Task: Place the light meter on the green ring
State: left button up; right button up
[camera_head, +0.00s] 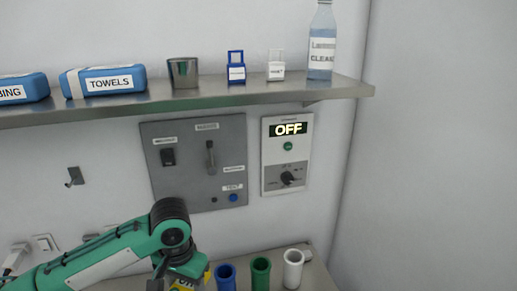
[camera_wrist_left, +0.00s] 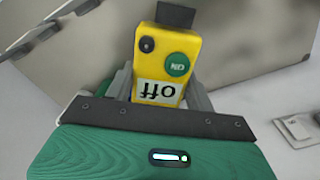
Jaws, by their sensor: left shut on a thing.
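The light meter (camera_wrist_left: 158,62) is yellow, with a green ON button, a dark knob, a black end and a display reading "off" upside down in the left wrist view. My left gripper (camera_wrist_left: 160,84) is shut on it, one finger at each side. In the head view a yellow part of the meter (camera_head: 206,273) shows at the bottom edge, beside my green left arm, left of the blue cylinder. I cannot make out a green ring in the head view. A green patch (camera_wrist_left: 103,88) shows behind the left finger in the wrist view; I cannot tell what it is. My right gripper is not in view.
Blue (camera_head: 226,277), green (camera_head: 260,273) and white (camera_head: 293,268) open cylinders stand on the surface below. A grey switch panel (camera_head: 225,150) and a white OFF panel (camera_head: 272,165) are on the wall. A metal shelf (camera_head: 205,102) above holds several items.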

pick_arm(q)
jog(key=s+a+f+n, duration=0.1)
jog(key=a+f, duration=0.1)
jog(key=s+a+f+n, duration=0.1)
jog(key=s+f+n, duration=0.1)
jog(key=shift+a, duration=0.4)
jog(key=d+r+n+p, duration=0.1)
jog(key=r+p, duration=0.1)
jog(key=s+d+r+n+p, duration=0.1)
jog(key=d+r+p, duration=0.1)
jog(key=p, duration=0.1)
jog(key=s+d+r+n+p, duration=0.1)
jog(key=r+p, duration=0.1)
jog(key=r, duration=0.1)
jog(key=shift+d, duration=0.15)
jog(key=shift+s+d+r+n+p, duration=0.15)
jog(key=shift+d+r+n+p, duration=0.1)
jog(key=shift+n+p, duration=0.2)
notch_tip(320, 180, down, 15)
jog(key=shift+f+p, duration=0.15)
jog(key=shift+p, duration=0.55)
jog(key=shift+f+p, duration=0.3)
jog(key=shift+f, duration=2.05)
jog(key=o, duration=1.2)
jog(key=shift+f, duration=0.1)
